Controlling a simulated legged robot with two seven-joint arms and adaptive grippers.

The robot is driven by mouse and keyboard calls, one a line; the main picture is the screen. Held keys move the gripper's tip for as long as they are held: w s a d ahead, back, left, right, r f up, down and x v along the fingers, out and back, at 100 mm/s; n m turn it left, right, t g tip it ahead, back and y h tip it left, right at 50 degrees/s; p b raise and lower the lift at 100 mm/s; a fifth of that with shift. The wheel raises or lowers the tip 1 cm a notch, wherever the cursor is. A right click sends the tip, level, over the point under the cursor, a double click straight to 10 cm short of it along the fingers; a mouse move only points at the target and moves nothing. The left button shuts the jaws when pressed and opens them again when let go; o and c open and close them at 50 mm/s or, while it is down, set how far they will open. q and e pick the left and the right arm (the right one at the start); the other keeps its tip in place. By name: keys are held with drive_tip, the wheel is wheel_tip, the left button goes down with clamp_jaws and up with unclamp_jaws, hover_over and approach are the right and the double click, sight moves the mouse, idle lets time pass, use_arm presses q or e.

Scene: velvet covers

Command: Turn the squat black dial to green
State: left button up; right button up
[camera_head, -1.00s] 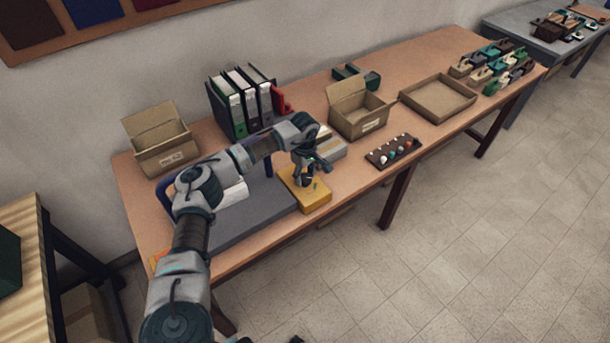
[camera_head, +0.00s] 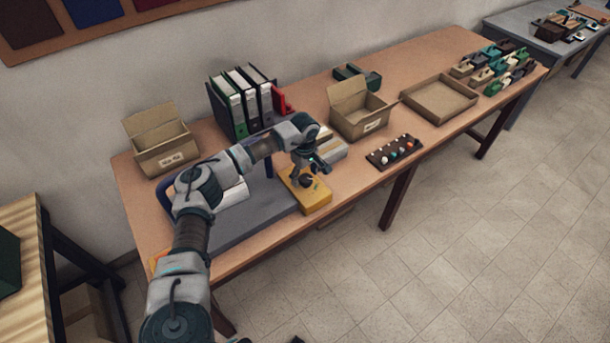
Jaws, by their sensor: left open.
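A yellow box (camera_head: 312,201) lies at the front edge of the wooden table, beside a grey mat. The squat black dial (camera_head: 306,181) shows on its top, partly hidden by my gripper. Its pointer and any green mark are too small to tell. My left gripper (camera_head: 308,178) is open and points down over the box, with its fingers at or just above the dial. I cannot tell whether they touch it. My right gripper is not in view.
The grey mat (camera_head: 245,222) lies left of the box. A dark strip with several coloured knobs (camera_head: 381,158) lies to the right. Open cardboard boxes (camera_head: 165,158) (camera_head: 362,124), binders (camera_head: 240,108) and a shallow tray (camera_head: 415,108) stand farther back.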

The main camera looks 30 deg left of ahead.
sight(305, 176)
use_arm(q)
drive_tip(key=shift+r, duration=0.1)
wheel_tip(305, 176, up, 12)
drive_tip(key=shift+f, duration=0.2)
drive_tip(key=shift+w, duration=0.1)
idle(0.4)
